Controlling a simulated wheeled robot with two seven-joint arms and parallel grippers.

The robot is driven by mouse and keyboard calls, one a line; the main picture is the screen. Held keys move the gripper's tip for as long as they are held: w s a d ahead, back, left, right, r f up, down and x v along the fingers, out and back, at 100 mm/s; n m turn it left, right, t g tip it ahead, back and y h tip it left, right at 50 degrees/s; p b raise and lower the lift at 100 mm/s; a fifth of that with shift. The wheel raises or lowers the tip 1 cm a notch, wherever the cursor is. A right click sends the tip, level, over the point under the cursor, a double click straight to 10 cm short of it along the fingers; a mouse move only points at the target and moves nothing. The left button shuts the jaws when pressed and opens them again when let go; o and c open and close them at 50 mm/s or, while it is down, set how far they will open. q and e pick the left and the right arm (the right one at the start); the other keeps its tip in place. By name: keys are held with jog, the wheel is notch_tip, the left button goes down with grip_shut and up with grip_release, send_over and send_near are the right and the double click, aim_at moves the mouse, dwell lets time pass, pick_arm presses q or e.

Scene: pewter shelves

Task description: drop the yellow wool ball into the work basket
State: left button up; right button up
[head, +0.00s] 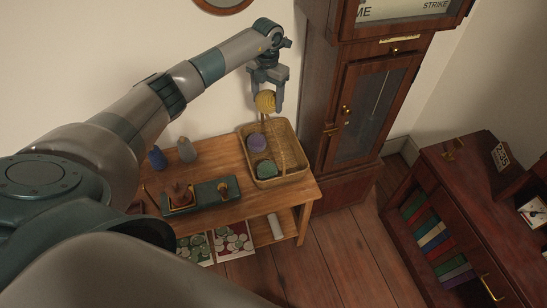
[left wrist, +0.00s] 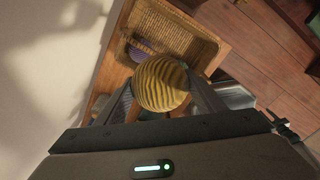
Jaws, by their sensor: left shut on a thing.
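The yellow wool ball (head: 265,101) is held between the fingers of my left gripper (head: 267,92), high above the table. It also shows in the left wrist view (left wrist: 161,83), pinched between both fingers. The work basket (head: 291,146) is a wicker tray-like basket at the right end of the wooden table. In the head view the ball appears over the basket's back left rim. In the left wrist view the basket (left wrist: 200,50) lies beyond the ball, which hides part of its near side. My right gripper is not in view.
Inside the basket are a purple ball (head: 256,142) and a green ball (head: 264,168). A dark green tray (head: 208,195) with small items lies on the table (head: 222,158), near blue and grey bottle-shaped things. A tall clock case (head: 352,110) stands close right of the basket.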

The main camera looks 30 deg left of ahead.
pick_arm(q)
jog(key=shift+f+b, duration=1.25)
jog(key=shift+f, duration=1.2)
jog(key=o, duration=1.1)
jog(key=shift+o, duration=0.2)
jog(key=shift+r+b, duration=0.3)
jog(key=shift+r, duration=0.3)
notch_tip(320, 180, up, 16)
jog(key=b, duration=0.4)
jog(key=shift+d+r+b, duration=0.1)
jog(key=shift+b, duration=0.3)
jog(key=shift+s, duration=0.1)
